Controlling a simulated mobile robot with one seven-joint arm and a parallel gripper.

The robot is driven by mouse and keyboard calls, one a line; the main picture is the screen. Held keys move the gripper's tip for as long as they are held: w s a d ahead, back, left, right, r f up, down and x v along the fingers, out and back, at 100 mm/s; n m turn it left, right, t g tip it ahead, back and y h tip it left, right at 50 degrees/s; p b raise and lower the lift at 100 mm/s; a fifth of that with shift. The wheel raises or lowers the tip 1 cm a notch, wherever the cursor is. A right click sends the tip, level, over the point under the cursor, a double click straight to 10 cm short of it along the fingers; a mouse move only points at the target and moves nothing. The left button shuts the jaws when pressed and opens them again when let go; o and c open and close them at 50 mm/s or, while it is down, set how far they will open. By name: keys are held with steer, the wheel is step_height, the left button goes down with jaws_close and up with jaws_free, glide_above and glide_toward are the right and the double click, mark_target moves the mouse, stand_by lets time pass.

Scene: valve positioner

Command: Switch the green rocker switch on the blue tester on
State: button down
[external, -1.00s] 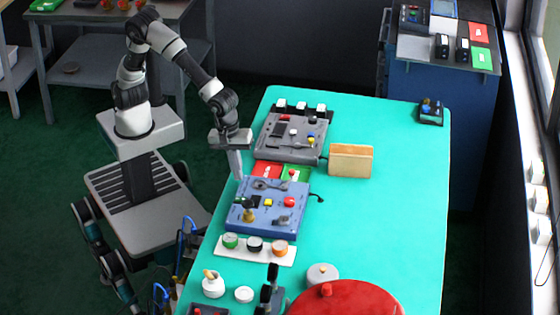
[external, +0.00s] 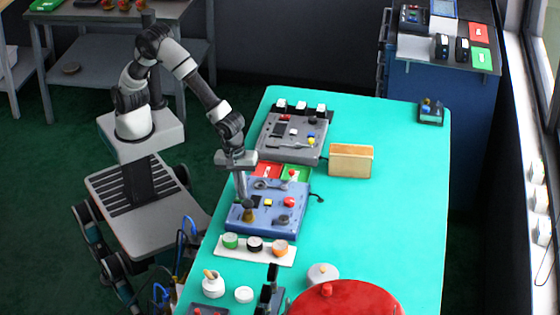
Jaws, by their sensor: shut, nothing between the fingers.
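The blue tester (external: 268,222) lies on the turquoise bench top, near its left edge. It carries a yellow button (external: 268,203), a red knob (external: 289,202), a dark knob (external: 283,219) and a brass-coloured part (external: 248,213). My gripper (external: 242,197) is shut and empty. It points down at the tester's left side, with its tips at or just above the panel; I cannot tell whether they touch. The green rocker switch cannot be made out clearly; the fingers cover part of the dark area at the panel's left.
A grey tester (external: 290,150) and red and green cards lie behind the blue tester. A white strip (external: 271,254) with green, black and orange knobs lies in front. A wooden block (external: 351,160) stands at right. The bench's right side is largely clear.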

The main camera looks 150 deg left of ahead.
steer(key=shift+w+a+g+h+p, duration=0.15)
steer(key=shift+g+h+p, duration=0.35)
steer(key=shift+p, duration=0.55)
steer(key=shift+f, duration=0.55)
steer(key=shift+s, duration=0.2)
steer(key=shift+s+d, duration=0.55)
steer(key=shift+d, duration=0.2)
steer(key=shift+r, duration=0.1)
step_height(320, 180, up, 15)
steer(key=w+a+p, duration=0.1)
steer(key=p, duration=0.4)
